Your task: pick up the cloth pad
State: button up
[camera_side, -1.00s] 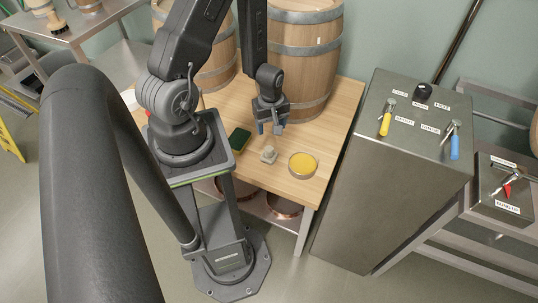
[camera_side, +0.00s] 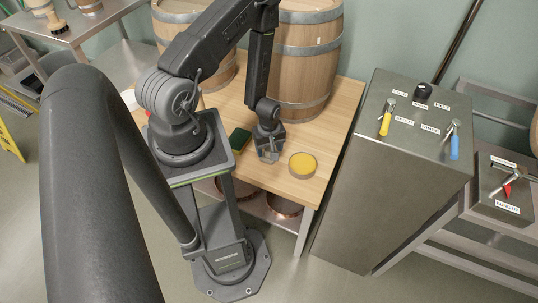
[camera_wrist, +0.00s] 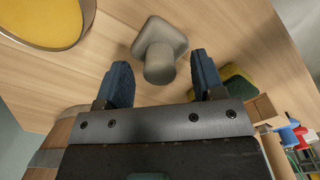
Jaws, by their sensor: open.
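The cloth pad (camera_wrist: 160,45) is a small grey square piece with a rounded knob on top. In the wrist view it lies on the wooden table top, its knob near the gap between my fingers. My gripper (camera_wrist: 161,62) is open, with one blue-padded finger to each side of the knob, and nothing is held. In the side view my gripper (camera_side: 269,156) is low over the table and mostly hides the pad. I cannot tell whether the fingers touch it.
A round tin of yellow stuff (camera_side: 302,164) stands just right of my gripper. A green and yellow sponge (camera_side: 239,140) lies to the left. Wooden barrels (camera_side: 305,60) stand behind. A steel cabinet with levers (camera_side: 395,170) is right of the table (camera_side: 335,125).

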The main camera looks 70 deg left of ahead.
jog(key=shift+f, duration=0.6)
jog(key=shift+c, duration=0.3)
jog(key=c, duration=0.9)
